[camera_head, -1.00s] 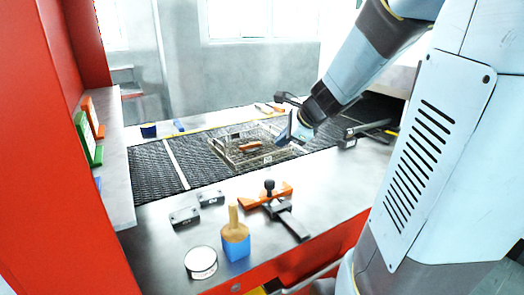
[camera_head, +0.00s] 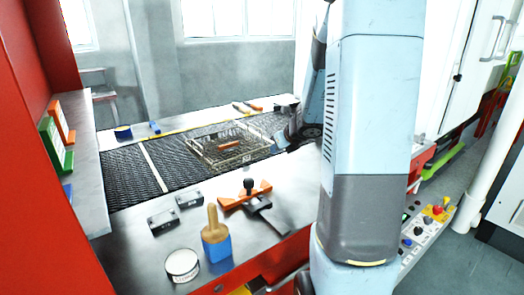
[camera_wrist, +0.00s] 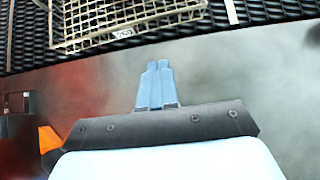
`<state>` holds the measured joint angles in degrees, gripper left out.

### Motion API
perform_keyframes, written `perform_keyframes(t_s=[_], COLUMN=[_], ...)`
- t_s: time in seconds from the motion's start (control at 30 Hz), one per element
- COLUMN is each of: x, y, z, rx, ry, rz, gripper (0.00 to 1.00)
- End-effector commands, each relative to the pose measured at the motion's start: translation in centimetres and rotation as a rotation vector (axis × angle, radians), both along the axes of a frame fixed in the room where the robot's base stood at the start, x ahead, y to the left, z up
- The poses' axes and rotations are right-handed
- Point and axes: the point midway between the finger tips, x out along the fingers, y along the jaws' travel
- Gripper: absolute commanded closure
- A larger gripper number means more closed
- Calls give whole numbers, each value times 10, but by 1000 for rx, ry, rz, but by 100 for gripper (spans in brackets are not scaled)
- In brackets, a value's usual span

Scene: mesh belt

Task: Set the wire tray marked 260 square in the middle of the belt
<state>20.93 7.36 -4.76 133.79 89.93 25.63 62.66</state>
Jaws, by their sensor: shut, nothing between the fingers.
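The wire tray (camera_head: 217,163) sits on the dark mesh belt (camera_head: 125,180), with a brown-orange bar in it. In the wrist view the tray (camera_wrist: 75,45) is at the top, partly cut off, with a small tag on its near rim; the number is too small to read surely. Its near side looks roughly in line with the belt's near edge, with a narrow strip of belt between. My gripper (camera_wrist: 158,72) is shut and empty, over the grey metal ledge on the near side of the tray, apart from it. In the head view my arm partly hides the gripper.
A white line (camera_head: 152,165) crosses the belt left of the tray. A red wall (camera_head: 25,150) stands at left.

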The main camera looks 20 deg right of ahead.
Motion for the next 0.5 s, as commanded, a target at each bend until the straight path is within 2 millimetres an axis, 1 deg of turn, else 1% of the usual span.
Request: perform_keyframes(t_s=[0.1,0.4,0.5], x=[12,40,56], y=[3,8,11], z=[-13,-43,-41], rx=[0,-1,-2], ry=[3,3,0], rz=[1,1,4], gripper=[100,100,100])
